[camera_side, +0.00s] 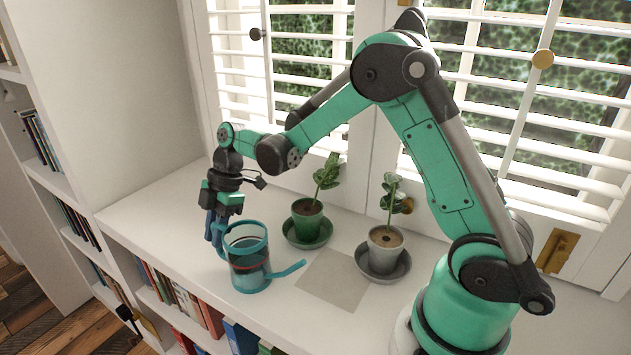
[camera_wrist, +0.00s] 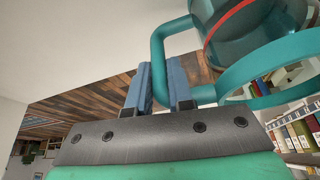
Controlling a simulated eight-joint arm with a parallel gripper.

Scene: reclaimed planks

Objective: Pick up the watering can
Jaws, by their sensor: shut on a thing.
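The watering can (camera_side: 250,262) is teal and see-through, with a red line around it and a spout pointing right. It stands upright near the front edge of the white sill in the side view; I cannot tell whether its base touches the sill. My gripper (camera_side: 216,232) points down at its left side, at the handle. In the wrist view, the blue fingers of my gripper (camera_wrist: 160,88) are shut on the handle of the watering can (camera_wrist: 158,48), one finger on each side. The fingers partly hide the handle.
A green pot (camera_side: 305,222) with a plant stands on a saucer behind the can. A pale pot (camera_side: 385,252) with a plant stands on a grey saucer (camera_side: 384,277) to the right. A grey square (camera_side: 335,280) lies flat between. Books (camera_side: 180,295) fill shelves below the sill.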

